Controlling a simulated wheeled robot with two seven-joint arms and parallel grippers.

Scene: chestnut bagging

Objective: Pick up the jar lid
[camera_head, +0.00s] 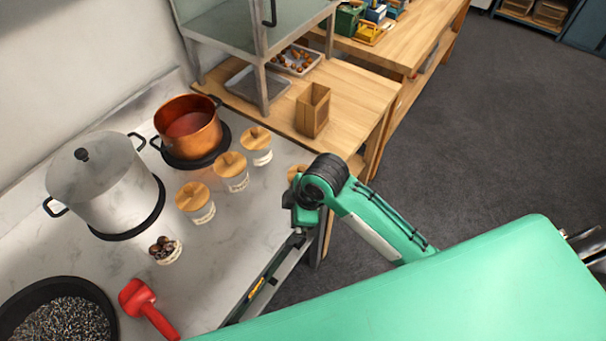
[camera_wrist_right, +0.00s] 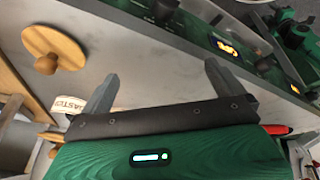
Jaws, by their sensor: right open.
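A round wooden lid with a knob (camera_wrist_right: 53,48) lies knob up on the marble counter in the wrist view. In the head view a wooden lid (camera_head: 296,172) shows partly behind my right arm, probably the same one. An uncovered glass jar with chestnuts (camera_head: 165,252) stands near the red scoop. My right gripper (camera_wrist_right: 160,88) is open and empty, with the lid off to the left of its fingers. In the head view the right gripper (camera_head: 298,226) is over the counter's front edge, its fingertips hard to make out. My left gripper is not in view.
Three wooden-lidded jars (camera_head: 229,167) stand in a row behind the open jar. A copper pot (camera_head: 188,128), a steel pot (camera_head: 100,180), a dark pan (camera_head: 58,290) and a red scoop (camera_head: 145,305) take up the left. The counter is clear between jars and front edge.

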